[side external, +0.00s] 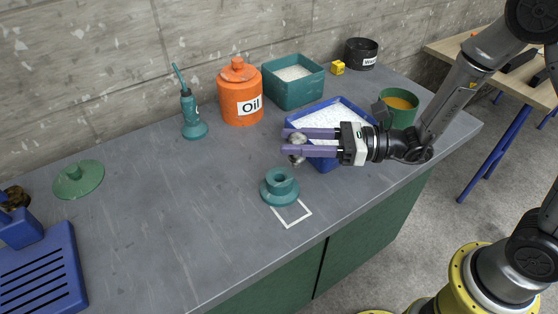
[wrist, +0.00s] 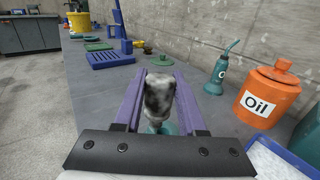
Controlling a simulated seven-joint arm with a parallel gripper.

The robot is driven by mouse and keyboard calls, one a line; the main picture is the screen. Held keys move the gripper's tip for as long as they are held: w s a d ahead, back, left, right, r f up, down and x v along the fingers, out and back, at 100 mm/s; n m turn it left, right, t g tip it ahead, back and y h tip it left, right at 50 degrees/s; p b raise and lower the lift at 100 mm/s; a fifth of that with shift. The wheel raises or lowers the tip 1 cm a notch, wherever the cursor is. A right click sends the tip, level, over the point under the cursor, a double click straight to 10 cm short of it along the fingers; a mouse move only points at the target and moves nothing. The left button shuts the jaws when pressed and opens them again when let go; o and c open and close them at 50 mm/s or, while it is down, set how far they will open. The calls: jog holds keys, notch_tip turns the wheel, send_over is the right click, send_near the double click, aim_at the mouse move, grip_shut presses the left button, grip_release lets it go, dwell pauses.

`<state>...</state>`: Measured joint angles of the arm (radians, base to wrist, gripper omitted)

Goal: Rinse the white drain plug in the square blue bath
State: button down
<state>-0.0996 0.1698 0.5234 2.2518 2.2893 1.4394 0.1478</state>
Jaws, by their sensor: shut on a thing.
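My gripper (side external: 284,142) is shut on the drain plug (side external: 298,137), which is white with dark smudges. The plug sticks out above and below the purple fingers, over the counter just left of the square blue bath. In the wrist view the plug (wrist: 159,97) stands mottled white and black between the fingers. The square blue bath (side external: 289,125) holds white, foamy-looking contents. My fingers and wrist cross over its near part and hide some of it. Only a corner of the bath (wrist: 252,147) shows in the wrist view.
A teal flanged holder (side external: 280,187) stands by a white outlined square (side external: 292,214). Behind are a teal tub (side external: 293,91), orange oil jar (side external: 240,96) and oil can (side external: 192,114). A green pot (side external: 399,106) stands right, under my arm.

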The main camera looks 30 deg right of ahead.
jog(key=shift+w+a+f, duration=0.3)
jog(key=shift+w+f, duration=0.25)
jog(key=shift+f, duration=0.65)
jog(key=shift+w+a+f, duration=0.3)
jog(key=shift+w+f, duration=0.25)
jog(key=shift+f, duration=0.65)
jog(key=shift+w+a+f, duration=0.3)
jog(key=shift+w+f, duration=0.25)
jog(key=shift+f, duration=0.65)
jog(key=shift+f, duration=0.25)
jog(key=shift+c, duration=2.4)
grip_release()
jog(key=v, duration=1.3)
jog(key=shift+s+d+r, duration=0.2)
jog(key=shift+s+r, duration=0.05)
jog(key=shift+s, duration=0.2)
